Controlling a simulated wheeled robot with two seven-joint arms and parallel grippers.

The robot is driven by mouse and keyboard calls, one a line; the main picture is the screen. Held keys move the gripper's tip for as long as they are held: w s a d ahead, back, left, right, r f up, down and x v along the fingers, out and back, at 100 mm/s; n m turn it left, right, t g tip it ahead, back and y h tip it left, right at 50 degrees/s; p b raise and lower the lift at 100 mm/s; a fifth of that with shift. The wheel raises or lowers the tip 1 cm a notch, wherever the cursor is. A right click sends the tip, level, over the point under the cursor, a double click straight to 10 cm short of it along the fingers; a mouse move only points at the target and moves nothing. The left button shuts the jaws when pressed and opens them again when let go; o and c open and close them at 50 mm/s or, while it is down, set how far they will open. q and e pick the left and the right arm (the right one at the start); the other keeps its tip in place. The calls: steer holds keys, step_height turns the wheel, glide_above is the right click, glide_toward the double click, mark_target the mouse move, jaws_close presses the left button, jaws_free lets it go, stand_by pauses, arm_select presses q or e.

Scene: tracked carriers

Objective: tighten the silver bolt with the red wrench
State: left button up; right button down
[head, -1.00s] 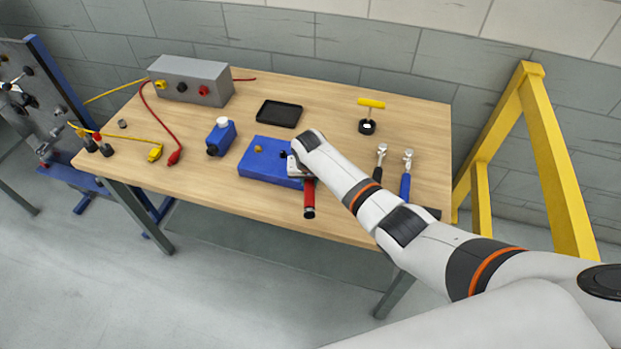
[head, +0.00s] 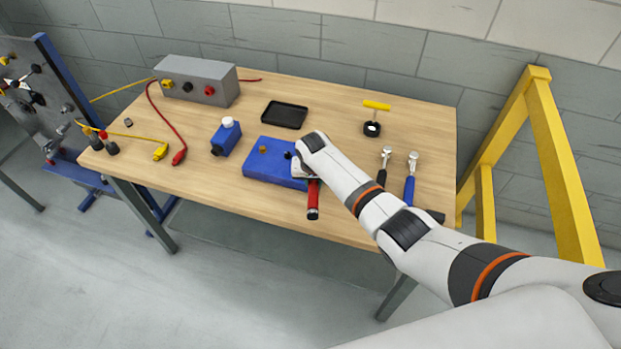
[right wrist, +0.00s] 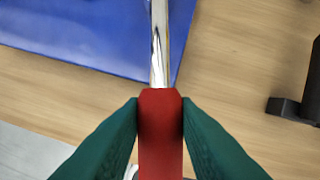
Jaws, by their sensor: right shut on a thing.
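The red wrench (head: 313,200) is in my right gripper (head: 306,170), at the right end of the blue block (head: 270,172). Its red handle points toward the table's front edge. In the right wrist view, the green fingers (right wrist: 160,115) are shut on the red handle (right wrist: 160,135). The wrench's silver shaft (right wrist: 160,45) runs from there over the blue block (right wrist: 75,35). A brass-coloured bolt (head: 263,149) and a dark piece (head: 288,155) show on the block. I cannot make out the silver bolt or the wrench's far end. My left gripper is not in view.
Two more wrenches, black-handled (head: 384,170) and blue-handled (head: 410,180), lie right of my arm. A black tray (head: 284,114), a yellow-handled tool (head: 373,120), a blue bottle (head: 226,138) and a grey box (head: 197,82) stand around the block. A yellow frame (head: 560,150) rises at right.

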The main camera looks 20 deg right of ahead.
steer(key=w+d+n+y+b, duration=0.1)
steer(key=d+n+b, duration=0.3)
steer(key=d+n, duration=0.6)
steer(key=shift+w+n+y+b, duration=0.2)
steer(key=shift+n+y+b, duration=0.15)
steer(key=shift+y, duration=0.45)
stand_by(1.5)
steer(key=shift+r, duration=0.1)
steer(key=shift+s+a+m+p, duration=0.3)
steer(key=shift+a+m+p, duration=0.25)
steer(key=shift+p, duration=0.45)
steer(key=shift+d, duration=0.15)
